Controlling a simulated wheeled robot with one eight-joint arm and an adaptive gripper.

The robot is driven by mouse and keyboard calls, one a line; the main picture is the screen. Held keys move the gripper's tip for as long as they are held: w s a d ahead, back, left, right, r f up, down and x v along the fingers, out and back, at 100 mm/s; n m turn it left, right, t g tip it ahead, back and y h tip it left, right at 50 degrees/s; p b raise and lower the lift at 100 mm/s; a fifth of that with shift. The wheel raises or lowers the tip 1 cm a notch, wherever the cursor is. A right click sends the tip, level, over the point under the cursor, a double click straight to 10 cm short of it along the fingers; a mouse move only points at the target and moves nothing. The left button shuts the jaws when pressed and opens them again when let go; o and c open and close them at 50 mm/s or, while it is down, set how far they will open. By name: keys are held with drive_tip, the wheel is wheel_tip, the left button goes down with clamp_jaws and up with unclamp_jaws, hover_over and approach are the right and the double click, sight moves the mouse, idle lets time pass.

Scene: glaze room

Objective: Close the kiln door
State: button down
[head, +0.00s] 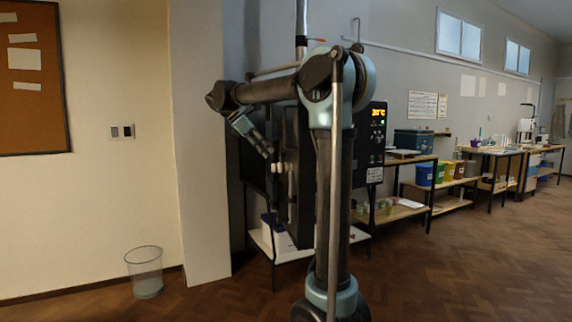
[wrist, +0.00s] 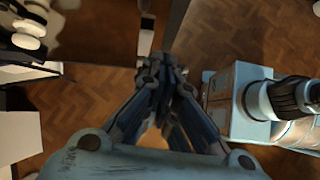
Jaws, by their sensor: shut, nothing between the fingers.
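The kiln stands behind my arm in the head view, with its dark control panel (head: 377,135) and lit orange display. A tall dark slab that looks like the kiln door (head: 297,205) stands out toward me, partly hidden by my arm; its exact angle is hard to tell. Small pale knobs (head: 280,167) show beside it, and similar white knobs (wrist: 27,35) show at the upper left of the wrist view. My gripper (wrist: 163,72) is shut and empty, pointing down over the floor. In the head view it is close to the slab's left side; contact cannot be told.
A wire waste bin (head: 145,270) stands by the left wall, near a pale wall corner (head: 200,150). Shelves and worktables with coloured tubs (head: 425,174) line the wall to the right. The wooden floor (head: 460,265) at the right front is clear.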

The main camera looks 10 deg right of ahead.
drive_tip(key=w+a+r+n, duration=0.1)
drive_tip(key=w+a+r, duration=0.1)
drive_tip(key=w+a, duration=0.1)
approach(296, 170)
wheel_tip(296, 170, down, 3)
drive_tip(key=a, duration=0.2)
drive_tip(key=shift+h, duration=0.4)
drive_tip(key=shift+d+f, duration=0.15)
drive_tip(key=shift+d, duration=1)
drive_tip(key=shift+d+f, duration=0.1)
drive_tip(key=shift+d, duration=1.1)
